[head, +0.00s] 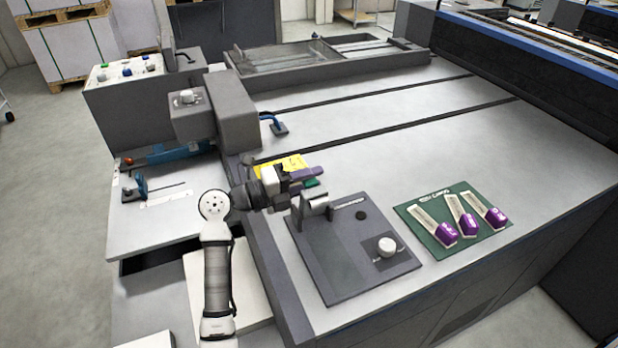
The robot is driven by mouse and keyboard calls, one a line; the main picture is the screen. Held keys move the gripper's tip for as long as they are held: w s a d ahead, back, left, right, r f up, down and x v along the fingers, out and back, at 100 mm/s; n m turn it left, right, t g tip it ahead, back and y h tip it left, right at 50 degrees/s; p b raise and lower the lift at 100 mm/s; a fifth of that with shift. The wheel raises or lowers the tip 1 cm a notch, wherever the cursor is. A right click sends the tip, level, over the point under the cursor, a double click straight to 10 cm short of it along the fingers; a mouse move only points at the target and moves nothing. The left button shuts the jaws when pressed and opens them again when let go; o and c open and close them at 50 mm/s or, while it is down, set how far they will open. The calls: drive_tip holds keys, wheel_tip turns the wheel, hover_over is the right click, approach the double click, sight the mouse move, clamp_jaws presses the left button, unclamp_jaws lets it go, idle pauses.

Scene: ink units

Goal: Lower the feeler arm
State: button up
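I cannot tell for sure which part is the feeler arm. A likely one is the short blue arm (268,115) with a dark blue foot (279,128), reaching right from a grey block (233,110). The foot looks on or just above the light grey bed; any gap is too small to tell. My gripper (306,179) is below and to the right of it, near the bed's left edge and apart from the blue arm. Purple and green bits show at its fingers; whether it holds anything is unclear.
A yellow label (283,166) lies beside my gripper. A dark plate (340,270) with a bracket (315,204) and white knob (387,246) is in front. A green mat (432,235) bears three purple-ended gauges. The bed's middle is clear.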

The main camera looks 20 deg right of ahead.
clamp_jaws()
